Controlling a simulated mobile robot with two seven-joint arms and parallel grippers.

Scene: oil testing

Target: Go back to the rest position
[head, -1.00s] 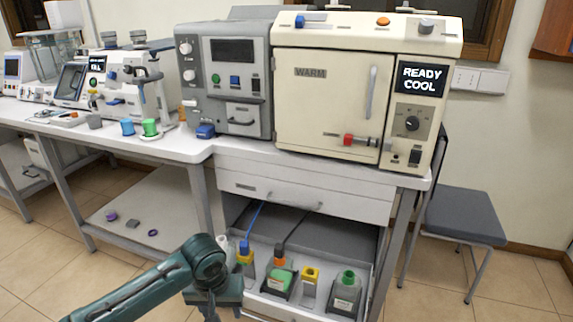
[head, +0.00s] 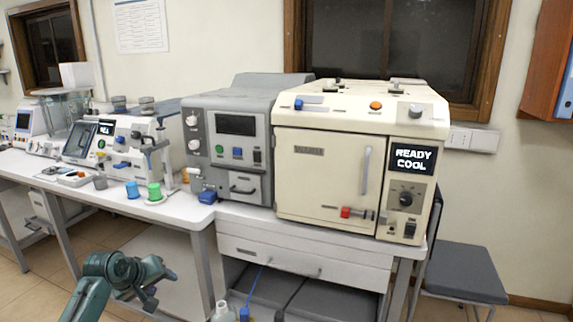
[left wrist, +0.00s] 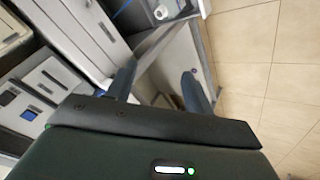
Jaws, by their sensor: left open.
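My left arm comes in at the lower left of the head view, in front of the bench and below its top. My left gripper (head: 150,292) is at its end, seen small and partly turned away. In the left wrist view the left gripper (left wrist: 160,84) has its two dark fingers well apart with nothing between them. It points toward the bench legs and the lower shelf and touches nothing that I can see. My right gripper is in neither view.
The cream oven (head: 325,185) reading READY COOL and a grey unit (head: 232,150) stand on the bench. The open lower drawer with a bottle (head: 224,312) juts out at the bottom. A chair (head: 462,272) stands right. Tiled floor (left wrist: 258,60) is clear in the left wrist view.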

